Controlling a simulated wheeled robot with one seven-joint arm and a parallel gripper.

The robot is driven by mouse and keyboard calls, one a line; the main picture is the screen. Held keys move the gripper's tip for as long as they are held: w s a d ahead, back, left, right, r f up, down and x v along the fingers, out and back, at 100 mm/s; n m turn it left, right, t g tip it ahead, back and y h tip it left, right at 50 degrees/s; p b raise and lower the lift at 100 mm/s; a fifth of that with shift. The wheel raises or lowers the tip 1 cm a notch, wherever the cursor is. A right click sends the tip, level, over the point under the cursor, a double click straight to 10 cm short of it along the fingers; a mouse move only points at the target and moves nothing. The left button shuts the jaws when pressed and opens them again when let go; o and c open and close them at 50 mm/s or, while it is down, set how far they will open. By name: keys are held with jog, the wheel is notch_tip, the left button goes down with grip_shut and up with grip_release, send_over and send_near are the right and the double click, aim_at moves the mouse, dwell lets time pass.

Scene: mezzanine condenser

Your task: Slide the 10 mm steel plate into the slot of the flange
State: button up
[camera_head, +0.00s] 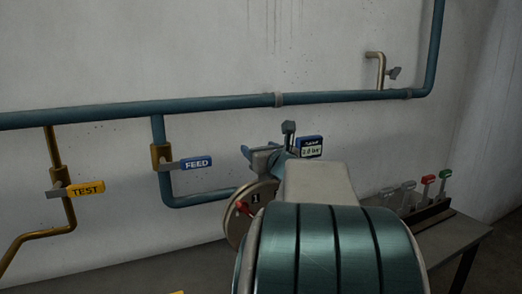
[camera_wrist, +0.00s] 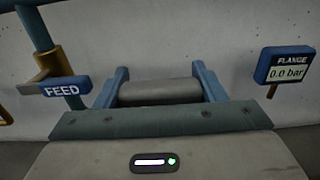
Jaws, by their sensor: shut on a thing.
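My gripper (camera_head: 268,156) is in front of the wall, beside the flange gauge. In the wrist view its two blue fingers (camera_wrist: 160,88) stand on either side of a grey rounded bar and are shut on it. The bar (camera_wrist: 160,92) looks like a handle; its plate, thickness marking and lower end are hidden. A round grey disc (camera_head: 236,218) marked "1", with a red part, sits at the end of the lower blue pipe and appears to be the flange. My arm covers its right side, and I cannot see the slot.
The FLANGE gauge (camera_wrist: 284,66) reads 0.0 bar. A blue FEED tag (camera_head: 196,163) and yellow TEST tag (camera_head: 86,188) hang on valves to the left. A rack (camera_head: 428,212) with grey, red and green handles stands on the bench (camera_head: 455,240) at right. Blue pipes run along the wall.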

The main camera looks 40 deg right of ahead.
jog(key=shift+f+b, duration=2.3)
jog(key=shift+b, duration=0.1)
jog(key=o, duration=1.6)
jog(key=shift+f, duration=0.1)
jog(key=shift+s, duration=0.1)
jog(key=v, duration=1.3)
jog(key=shift+s, duration=0.35)
